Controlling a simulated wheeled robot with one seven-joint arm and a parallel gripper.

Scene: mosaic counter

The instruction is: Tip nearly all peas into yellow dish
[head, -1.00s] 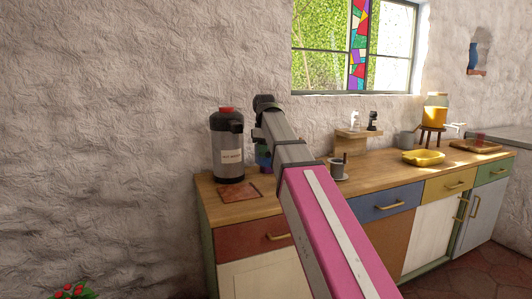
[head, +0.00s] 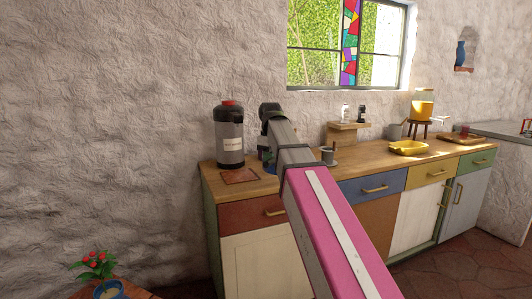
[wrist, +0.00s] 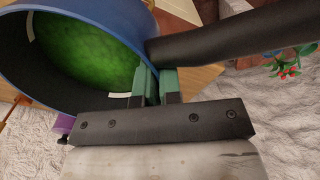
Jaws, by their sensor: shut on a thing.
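The yellow dish (head: 408,149) sits on the wooden counter, right of the middle in the head view. In the wrist view a blue pot (wrist: 103,12) with a dark handle (wrist: 235,40) holds a green mass of peas (wrist: 85,60). My gripper (wrist: 156,82) is shut on the pot at its rim, close to where the handle joins. One finger shows against the pot's inside and the other outside it. In the head view my arm hides the gripper and most of the pot; a small blue patch shows beside the arm. The yellow dish is well to the right of it.
A dark flask (head: 229,136) with a red top stands on the counter's left end, behind a reddish tile (head: 239,176). A grey mug (head: 328,156), a small wooden stand (head: 347,130) and a drink dispenser (head: 423,104) stand along the counter. A red-flowered plant (head: 95,265) is at lower left.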

